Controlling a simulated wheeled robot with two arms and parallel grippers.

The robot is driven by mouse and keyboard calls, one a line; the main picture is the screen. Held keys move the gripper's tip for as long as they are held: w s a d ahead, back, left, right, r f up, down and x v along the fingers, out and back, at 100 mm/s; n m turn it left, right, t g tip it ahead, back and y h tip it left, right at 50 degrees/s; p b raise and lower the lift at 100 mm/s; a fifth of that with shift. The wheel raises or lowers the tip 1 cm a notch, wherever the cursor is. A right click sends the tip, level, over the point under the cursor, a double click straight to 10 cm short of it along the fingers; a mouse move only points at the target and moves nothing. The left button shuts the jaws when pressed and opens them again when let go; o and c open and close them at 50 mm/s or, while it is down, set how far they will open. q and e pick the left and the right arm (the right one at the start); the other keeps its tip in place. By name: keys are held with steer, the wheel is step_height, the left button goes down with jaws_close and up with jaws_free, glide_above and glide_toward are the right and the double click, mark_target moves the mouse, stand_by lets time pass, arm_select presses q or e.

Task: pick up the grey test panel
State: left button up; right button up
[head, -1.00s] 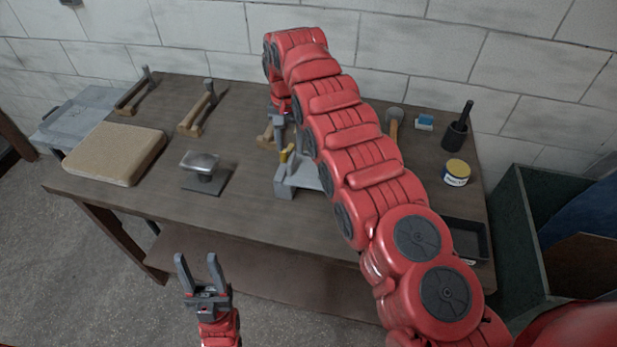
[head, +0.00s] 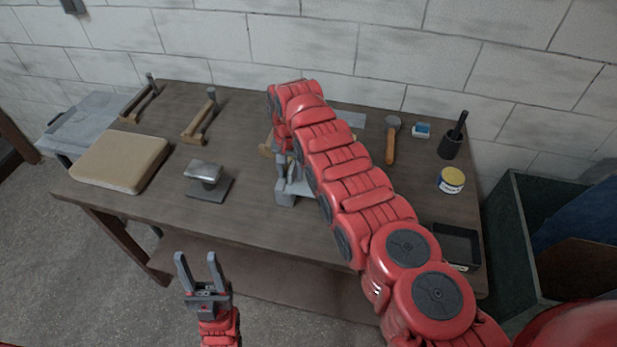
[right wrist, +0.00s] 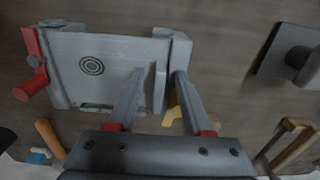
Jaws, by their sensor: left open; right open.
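A grey panel with a dark ring mark (right wrist: 92,66) lies in a grey bench fixture (right wrist: 172,48) in the right wrist view; I take it as the test panel. My right gripper (right wrist: 158,72) is open over the panel's right end. Its fingers stand on either side of a thin upright grey plate (right wrist: 160,88); I cannot tell whether they touch it. In the head view my right arm hides most of the fixture (head: 285,197), and the panel cannot be made out. My left gripper (head: 199,259) is open and empty in front of the bench.
A red lever (right wrist: 30,66) is at the fixture's left side, and a yellow part (right wrist: 172,115) is by the right finger. A tan pad (head: 120,163), metal stand (head: 203,172), hammer (head: 391,140), yellow-lidded tin (head: 451,180) and black tray (head: 457,246) are on the bench (head: 240,225).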

jaws_close()
stand_by(1.3)
